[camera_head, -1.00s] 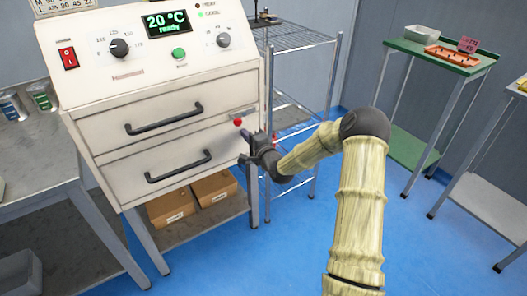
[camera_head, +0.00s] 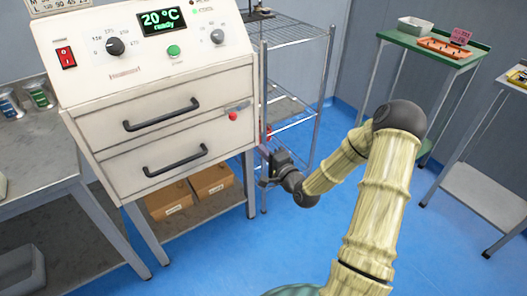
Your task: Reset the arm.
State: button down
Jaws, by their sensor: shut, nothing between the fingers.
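My gripper (camera_head: 266,172) is at the end of my yellowish, ribbed arm, in the middle of the head view. It is small and dark, and it is shut with nothing in it. It hangs in the air just right of the machine's lower right corner, apart from the drawers. The arm is bent at a dark elbow (camera_head: 400,118) to the right. The cream machine (camera_head: 170,92) has two closed drawers with dark handles. Its display (camera_head: 162,21) reads 20 °C, ready. A lever with a red knob (camera_head: 233,116) is at the upper drawer's right side.
A wire shelf rack (camera_head: 290,38) stands behind my gripper. A green table (camera_head: 432,46) with an orange tray (camera_head: 440,49) and a white bin (camera_head: 415,28) is at the back right. Cardboard boxes (camera_head: 212,183) sit under the machine. Blue floor around my arm is open.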

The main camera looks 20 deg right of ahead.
jog(key=shift+w, duration=0.1)
jog(key=s+a+f+n+g+h, duration=0.3)
jog(key=s+a+n+g, duration=0.1)
jog(key=s+n+g, duration=0.4)
jog(key=s+a+r+n+g+h, duration=0.1)
jog(key=s+r+n+g, duration=0.25)
jog(key=s, duration=0.55)
jog(key=s+r+n+g+h, duration=0.1)
jog(key=s+r+n+g, duration=0.25)
jog(key=s, duration=0.45)
notch_tip(320, 180, up, 32)
jog(key=p, duration=3.2)
jog(key=shift+a, duration=0.15)
jog(key=shift+s, duration=0.1)
